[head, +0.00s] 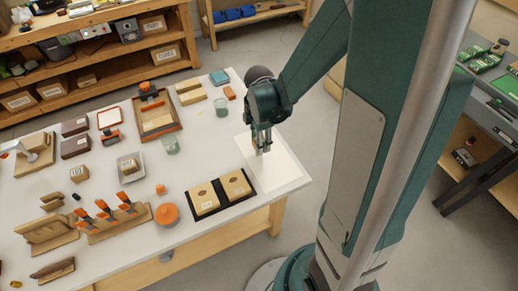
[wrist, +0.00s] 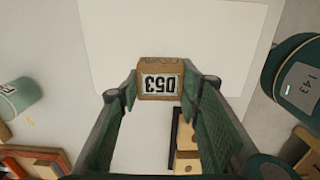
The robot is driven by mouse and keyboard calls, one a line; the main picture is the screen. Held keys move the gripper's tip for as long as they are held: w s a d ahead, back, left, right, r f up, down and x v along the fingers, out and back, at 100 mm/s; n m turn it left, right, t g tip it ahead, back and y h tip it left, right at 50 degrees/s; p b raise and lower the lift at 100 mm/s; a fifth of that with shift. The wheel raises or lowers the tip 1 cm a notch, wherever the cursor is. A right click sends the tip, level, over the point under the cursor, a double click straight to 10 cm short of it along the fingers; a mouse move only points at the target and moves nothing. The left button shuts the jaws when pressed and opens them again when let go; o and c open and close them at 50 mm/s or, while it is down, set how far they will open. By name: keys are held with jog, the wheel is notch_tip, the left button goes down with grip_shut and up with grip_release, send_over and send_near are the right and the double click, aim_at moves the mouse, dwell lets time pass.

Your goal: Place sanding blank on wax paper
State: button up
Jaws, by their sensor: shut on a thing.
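My gripper (head: 262,148) is over the wax paper (head: 287,171), a plain white sheet near the right end of the white bench top. In the wrist view my gripper (wrist: 162,90) is shut on a small wooden block labelled D53 (wrist: 160,66), which I take to be the sanding blank. The wax paper (wrist: 228,45) spreads behind and around the block in that view. In the head view the block is mostly hidden by my fingers. I cannot tell whether it touches the paper or hangs just above it.
A black tray (head: 207,212) with two wooden blocks stands beside the paper; it also shows in the wrist view (wrist: 174,128). The bench edge is close on the right.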

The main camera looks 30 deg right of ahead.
jog(key=shift+f+b, duration=0.5)
jog(key=shift+f, duration=1.6)
jog(key=shift+f, duration=0.15)
jog(key=o, duration=0.9)
jog(key=shift+r, duration=0.2)
jog(key=shift+r+p, duration=1.35)
jog(key=shift+r, duration=4.65)
jog(key=shift+r, duration=0.1)
